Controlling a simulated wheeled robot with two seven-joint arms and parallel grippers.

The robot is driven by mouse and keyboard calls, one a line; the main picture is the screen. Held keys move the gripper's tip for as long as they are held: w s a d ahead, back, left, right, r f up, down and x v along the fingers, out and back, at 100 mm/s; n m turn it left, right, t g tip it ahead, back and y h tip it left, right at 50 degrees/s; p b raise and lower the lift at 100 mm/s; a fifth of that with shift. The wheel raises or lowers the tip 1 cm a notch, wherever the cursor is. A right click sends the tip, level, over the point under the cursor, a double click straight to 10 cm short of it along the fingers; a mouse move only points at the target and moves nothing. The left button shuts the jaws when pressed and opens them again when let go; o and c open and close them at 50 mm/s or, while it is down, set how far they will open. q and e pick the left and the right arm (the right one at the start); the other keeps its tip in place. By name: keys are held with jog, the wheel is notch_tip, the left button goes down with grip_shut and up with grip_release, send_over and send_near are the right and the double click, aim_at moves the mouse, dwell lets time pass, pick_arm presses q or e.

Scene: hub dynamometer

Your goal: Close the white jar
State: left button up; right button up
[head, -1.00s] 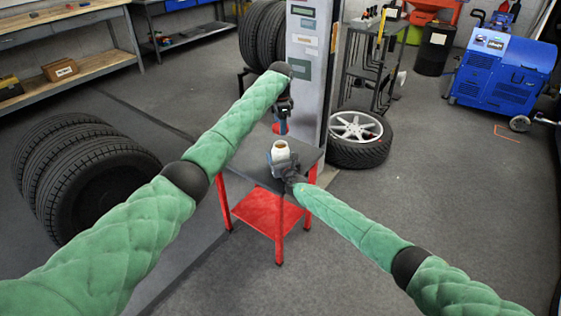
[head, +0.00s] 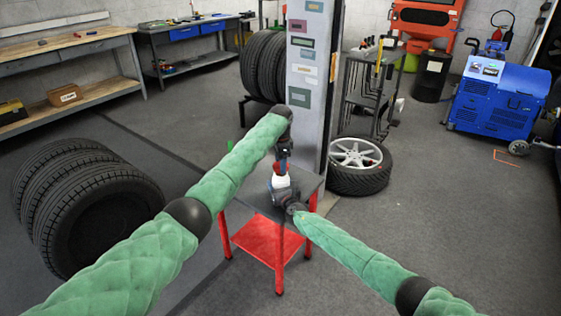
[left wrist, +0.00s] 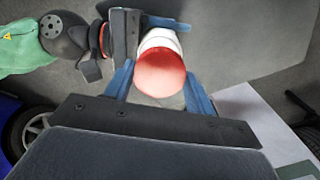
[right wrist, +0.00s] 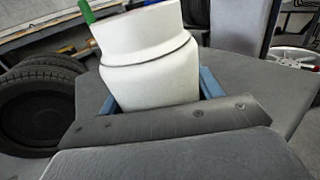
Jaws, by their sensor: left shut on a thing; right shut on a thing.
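The white jar (head: 283,182) is upright over the small table in the head view. My right gripper (head: 283,191) is shut on its body; the right wrist view shows the jar (right wrist: 150,60) between the blue fingers (right wrist: 160,97), its top near the frame edge. My left gripper (head: 282,163) is shut on the red lid (head: 280,171), directly above the jar. In the left wrist view the lid (left wrist: 160,73) lies between the left fingers (left wrist: 160,90) and overlaps the white jar (left wrist: 158,42). Whether lid and rim touch cannot be told.
The small table has a grey top (head: 312,184) and a red lower shelf (head: 262,240). A thin green object (right wrist: 86,11) stands behind the jar. A grey pillar (head: 308,90) and a wheel (head: 358,165) are just beyond the table. Stacked tyres (head: 80,205) stand at left.

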aim_at(281, 184)
dwell(0.3)
pick_arm(q)
jog(key=shift+f, duration=0.85)
jog(key=shift+f, duration=0.6)
pick_arm(e)
grip_shut()
pick_arm(q)
jog(key=m, duration=0.5)
jog(key=shift+m, duration=0.4)
jog(key=m, duration=0.5)
jog(key=shift+w+m, duration=0.1)
jog(key=shift+m, duration=0.2)
jog(key=m, duration=0.7)
jog(key=shift+w, duration=0.1)
jog(key=m, duration=0.5)
jog(key=shift+r+m, duration=0.1)
jog(key=shift+m, duration=1.2)
